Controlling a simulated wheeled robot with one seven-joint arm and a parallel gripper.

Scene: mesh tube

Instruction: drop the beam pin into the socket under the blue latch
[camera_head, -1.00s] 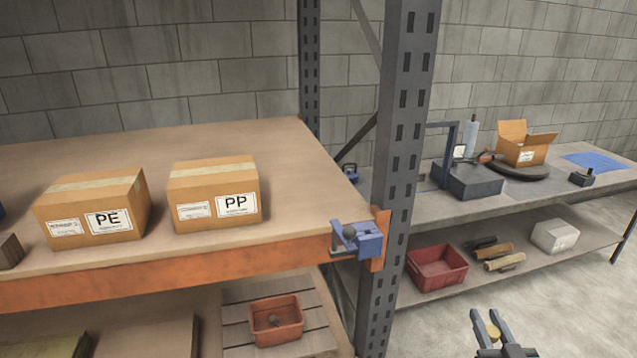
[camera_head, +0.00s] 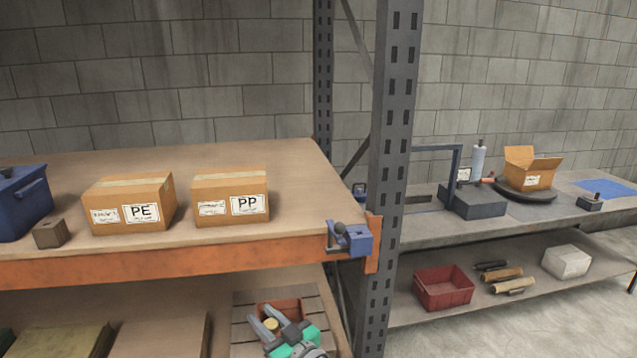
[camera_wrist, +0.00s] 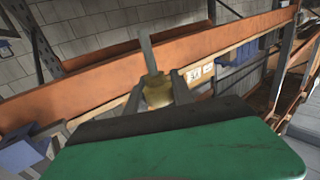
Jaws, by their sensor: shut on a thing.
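The blue latch (camera_head: 352,239) sits at the right end of the orange beam (camera_head: 190,262), against the grey upright (camera_head: 392,150). A socket under it cannot be made out. My gripper (camera_head: 268,322) is shut on the beam pin (camera_head: 271,324), low and to the left of the latch, below the beam in the picture. In the wrist view, the beam pin (camera_wrist: 157,90) shows a brass-coloured body between the two fingers, with a grey shank sticking up past them. A blue part (camera_wrist: 22,155) at the left edge of that view may be the latch.
Boxes marked PE (camera_head: 130,205) and PP (camera_head: 230,198) stand on the upper shelf, with a blue bin (camera_head: 22,205) and a brown block (camera_head: 50,233) to the left. A red bin (camera_head: 290,307) lies behind my gripper. A second bench (camera_head: 420,232) stands right of the upright.

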